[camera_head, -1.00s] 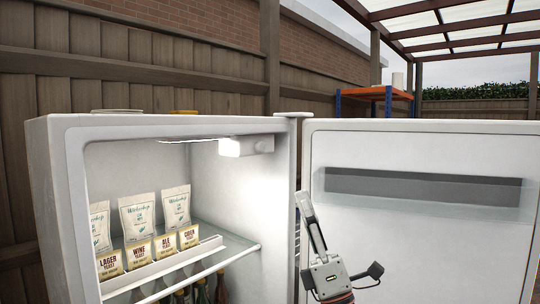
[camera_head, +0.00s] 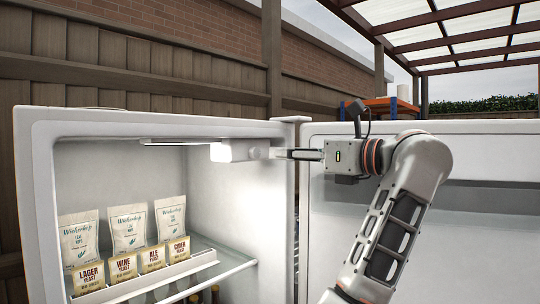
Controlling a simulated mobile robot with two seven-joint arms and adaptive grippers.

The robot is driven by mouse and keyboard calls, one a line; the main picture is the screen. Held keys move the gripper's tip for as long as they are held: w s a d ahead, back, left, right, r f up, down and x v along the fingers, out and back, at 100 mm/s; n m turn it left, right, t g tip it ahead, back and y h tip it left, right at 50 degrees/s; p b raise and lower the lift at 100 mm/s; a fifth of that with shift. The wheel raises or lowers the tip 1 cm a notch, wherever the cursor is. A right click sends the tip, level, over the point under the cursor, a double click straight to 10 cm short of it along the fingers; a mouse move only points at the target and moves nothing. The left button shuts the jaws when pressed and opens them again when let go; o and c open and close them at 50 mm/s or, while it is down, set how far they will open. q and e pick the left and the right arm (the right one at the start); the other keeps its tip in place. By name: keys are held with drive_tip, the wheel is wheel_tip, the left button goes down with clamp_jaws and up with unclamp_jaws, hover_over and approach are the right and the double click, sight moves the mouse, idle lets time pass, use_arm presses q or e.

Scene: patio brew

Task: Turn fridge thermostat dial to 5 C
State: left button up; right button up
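The white thermostat and lamp housing (camera_head: 232,151) hangs under the ceiling of the open fridge (camera_head: 75,124). A small pale dial (camera_head: 259,152) seems to sit at its right end; its markings and setting are too small to read.
The fridge door (camera_head: 480,250) stands open at right, behind my arm. A glass shelf (camera_head: 225,262) holds white pouches (camera_head: 129,230) and small yeast packets (camera_head: 153,259), with bottle tops below. An orange shelf rack (camera_head: 385,103) stands behind the door.

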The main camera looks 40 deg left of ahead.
sight(257, 151)
use_arm(q)
drive_tip(key=a, duration=0.7)
drive_tip(key=shift+a+r, duration=0.2)
drive_tip(key=shift+a, duration=0.15)
clamp_jaws()
